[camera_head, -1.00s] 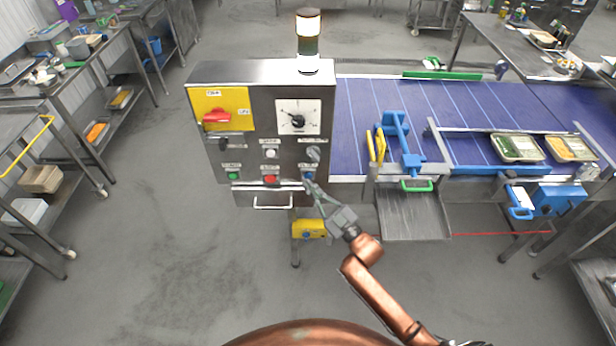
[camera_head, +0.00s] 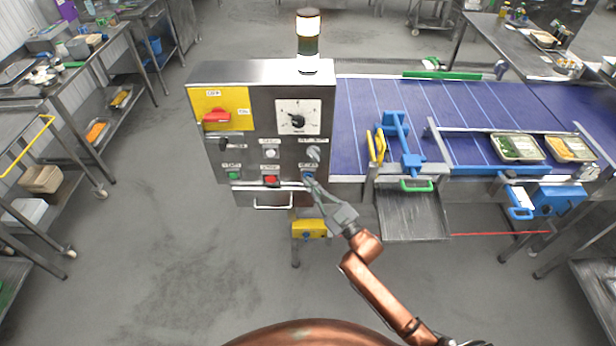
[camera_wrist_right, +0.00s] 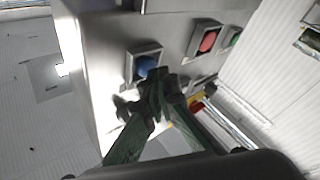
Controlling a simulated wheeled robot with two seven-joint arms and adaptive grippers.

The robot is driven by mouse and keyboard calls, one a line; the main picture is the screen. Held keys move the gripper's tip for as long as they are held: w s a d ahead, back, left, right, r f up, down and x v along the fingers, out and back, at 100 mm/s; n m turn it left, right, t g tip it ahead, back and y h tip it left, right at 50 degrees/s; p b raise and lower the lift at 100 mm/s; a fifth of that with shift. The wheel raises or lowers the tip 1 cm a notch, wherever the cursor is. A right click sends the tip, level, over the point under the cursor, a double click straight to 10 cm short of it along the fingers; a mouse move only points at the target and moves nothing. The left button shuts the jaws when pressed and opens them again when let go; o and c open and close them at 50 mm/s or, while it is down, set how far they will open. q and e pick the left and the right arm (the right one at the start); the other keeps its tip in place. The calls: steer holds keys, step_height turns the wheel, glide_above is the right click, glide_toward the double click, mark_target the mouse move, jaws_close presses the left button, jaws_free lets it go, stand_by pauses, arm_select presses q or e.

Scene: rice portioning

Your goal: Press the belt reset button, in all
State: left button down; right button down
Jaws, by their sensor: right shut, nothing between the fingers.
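The control box (camera_head: 262,75) stands at the left end of the belt. Its blue button (camera_head: 309,175) sits at the lower right of the front face, beside a red button (camera_head: 270,180) and a green button (camera_head: 233,175). My right gripper (camera_head: 308,183) is shut and empty, its tips at the blue button in the head view. In the right wrist view the blue button (camera_wrist_right: 145,66) shows in a square frame, just up and left of my fingertips (camera_wrist_right: 158,75). Whether the tips touch it I cannot tell. My left gripper is not in view.
A red switch (camera_head: 216,116) on a yellow plate and a dial (camera_head: 297,121) are higher on the box. A drawer-like handle (camera_head: 273,206) and a yellow box (camera_head: 309,229) are below. The blue belt (camera_head: 360,110) runs right, with filled trays (camera_head: 519,148) on it.

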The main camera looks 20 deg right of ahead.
steer(key=shift+w+d, duration=0.15)
steer(key=shift+w, duration=0.25)
stand_by(0.3)
steer(key=shift+s+a+p, duration=0.3)
steer(key=shift+s+p, duration=0.15)
steer(key=shift+s, duration=0.45)
steer(key=s+p, duration=0.1)
steer(key=s, duration=0.1)
steer(key=s+a+p, duration=0.1)
steer(key=s, duration=0.1)
steer(key=shift+s+a, duration=0.2)
steer(key=shift+s, duration=0.2)
stand_by(0.7)
